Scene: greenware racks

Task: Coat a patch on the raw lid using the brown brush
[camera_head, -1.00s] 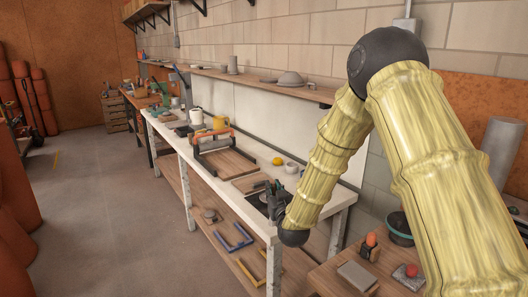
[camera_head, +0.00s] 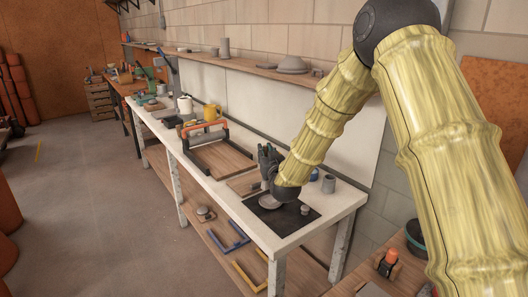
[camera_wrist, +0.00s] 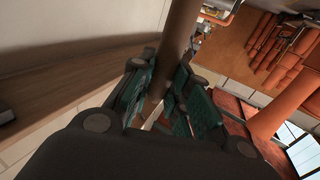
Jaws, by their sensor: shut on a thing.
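My gripper (camera_head: 267,157) is over the white table, beside and above a round pale grey lid (camera_head: 269,202). The lid lies on a dark mat (camera_head: 290,222) near the table's front end. In the wrist view my gripper (camera_wrist: 165,88) is shut on a brown rod, which I take to be the brush handle (camera_wrist: 181,28). The handle stands out beyond the fingers. I cannot make out the bristles or whether they touch the lid. In the head view the brush is too small to tell apart from the gripper.
A small grey cup (camera_head: 328,184) and a small grey piece (camera_head: 305,210) are close right of the lid. A wall shelf (camera_head: 243,65) runs behind.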

